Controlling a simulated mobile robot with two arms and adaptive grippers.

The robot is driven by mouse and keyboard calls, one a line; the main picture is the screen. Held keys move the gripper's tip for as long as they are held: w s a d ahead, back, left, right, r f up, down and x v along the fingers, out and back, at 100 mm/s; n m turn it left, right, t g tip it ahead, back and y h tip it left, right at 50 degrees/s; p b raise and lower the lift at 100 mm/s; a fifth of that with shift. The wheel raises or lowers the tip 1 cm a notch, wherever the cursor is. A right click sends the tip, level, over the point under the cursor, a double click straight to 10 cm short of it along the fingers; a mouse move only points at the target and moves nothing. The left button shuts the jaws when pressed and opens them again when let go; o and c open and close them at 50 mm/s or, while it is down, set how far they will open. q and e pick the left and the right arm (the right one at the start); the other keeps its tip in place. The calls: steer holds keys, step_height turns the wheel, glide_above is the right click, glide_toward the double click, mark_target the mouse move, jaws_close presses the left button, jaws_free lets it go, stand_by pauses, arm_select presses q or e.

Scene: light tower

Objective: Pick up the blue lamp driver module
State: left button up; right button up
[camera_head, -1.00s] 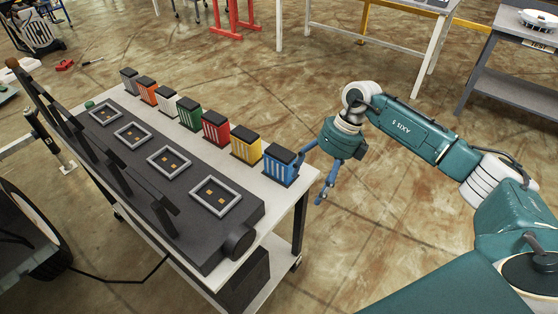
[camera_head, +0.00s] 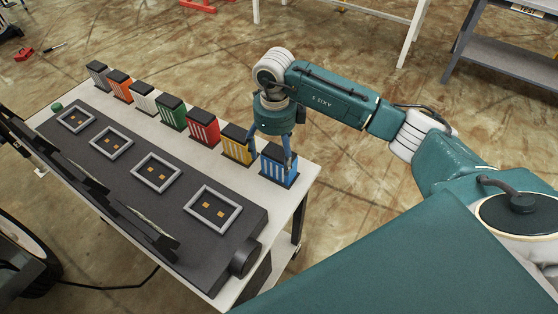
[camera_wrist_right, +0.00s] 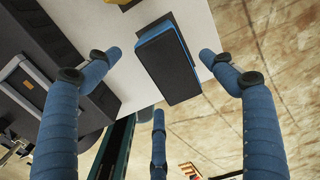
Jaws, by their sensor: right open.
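The blue lamp driver module (camera_head: 278,166) stands upright on the near right end of the white table, last in a row of coloured modules. My right gripper (camera_head: 270,150) is open and sits right above and around it, its blue fingers pointing down. In the right wrist view the module's dark top and blue edge (camera_wrist_right: 167,58) lie between the spread fingers (camera_wrist_right: 160,60), with gaps on both sides. I cannot tell whether any finger touches it. My left gripper is not in view.
The yellow module (camera_head: 237,145) stands close beside the blue one, then red (camera_head: 202,127), green (camera_head: 171,113) and others. A dark housing with several framed sockets (camera_head: 213,208) fills the table's left side. The floor right of the table is open.

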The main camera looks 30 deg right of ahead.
mark_target(277, 164)
steer(key=shift+f, duration=0.35)
steer(key=f+p, duration=0.1)
steer(key=f, duration=0.1)
steer(key=f+p, duration=0.1)
steer(key=f, duration=0.2)
steer(key=shift+d, duration=0.2)
steer(key=c, duration=1.5)
steer(key=shift+w+r, duration=0.1)
steer(key=c, duration=0.3)
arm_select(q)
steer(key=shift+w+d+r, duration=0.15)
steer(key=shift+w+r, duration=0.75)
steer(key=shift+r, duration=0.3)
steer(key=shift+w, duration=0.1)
